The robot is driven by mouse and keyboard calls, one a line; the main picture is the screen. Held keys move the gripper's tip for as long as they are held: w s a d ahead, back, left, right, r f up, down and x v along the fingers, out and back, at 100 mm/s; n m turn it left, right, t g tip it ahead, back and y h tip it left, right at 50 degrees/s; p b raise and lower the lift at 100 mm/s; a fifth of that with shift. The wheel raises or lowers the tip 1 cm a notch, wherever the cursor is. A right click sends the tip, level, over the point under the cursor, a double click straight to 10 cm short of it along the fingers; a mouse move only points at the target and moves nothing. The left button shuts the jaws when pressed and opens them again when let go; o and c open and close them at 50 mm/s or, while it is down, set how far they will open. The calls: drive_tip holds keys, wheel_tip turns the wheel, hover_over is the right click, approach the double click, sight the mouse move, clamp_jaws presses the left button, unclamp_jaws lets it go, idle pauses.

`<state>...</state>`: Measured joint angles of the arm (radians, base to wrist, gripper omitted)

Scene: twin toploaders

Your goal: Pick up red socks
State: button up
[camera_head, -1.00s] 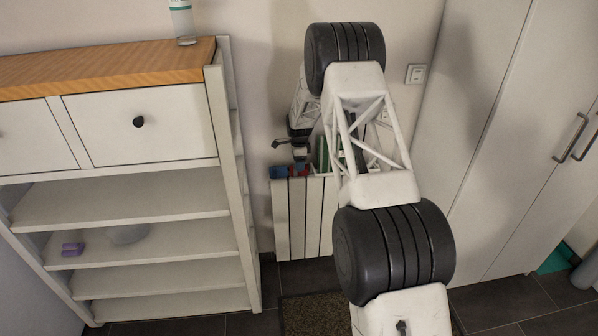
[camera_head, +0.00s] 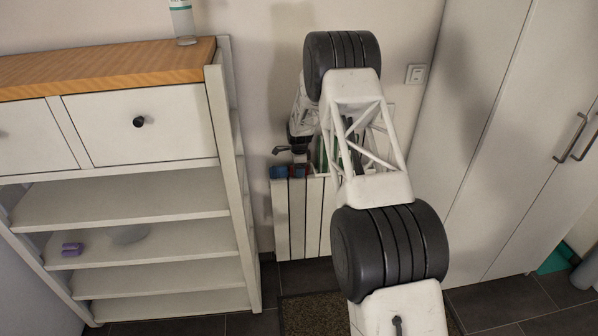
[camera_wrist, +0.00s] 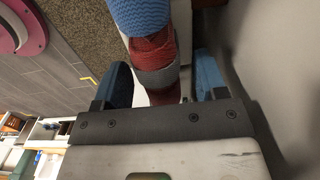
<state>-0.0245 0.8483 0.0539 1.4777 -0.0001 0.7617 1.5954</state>
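The red socks (camera_wrist: 152,55) are a rolled red bundle with a grey band, in the middle of the wrist view. In the head view the red socks (camera_head: 298,171) lie on top of a white slatted unit (camera_head: 300,222), next to a blue bundle (camera_head: 279,172). The blue bundle (camera_wrist: 140,14) also shows at the top of the wrist view. My gripper (camera_wrist: 165,75) is open, with one blue fingertip on each side of the red socks and gaps visible. In the head view my gripper (camera_head: 290,151) is just above the socks, partly hidden by my arm.
A white shelf unit (camera_head: 150,215) with a wooden top stands left of the slatted unit. A white wardrobe (camera_head: 500,150) stands on the right. Green items (camera_head: 322,155) stand behind my arm. A dark mat (camera_head: 312,312) lies on the tiled floor.

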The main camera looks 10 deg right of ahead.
drive_tip(key=c, duration=0.9)
drive_tip(key=shift+r, duration=0.15)
drive_tip(key=shift+s+r, duration=0.15)
drive_tip(key=shift+r, duration=0.55)
drive_tip(key=r, duration=0.5)
drive_tip(key=shift+s+r, duration=0.25)
drive_tip(key=s, duration=1.9)
drive_tip(key=shift+s+f, duration=0.1)
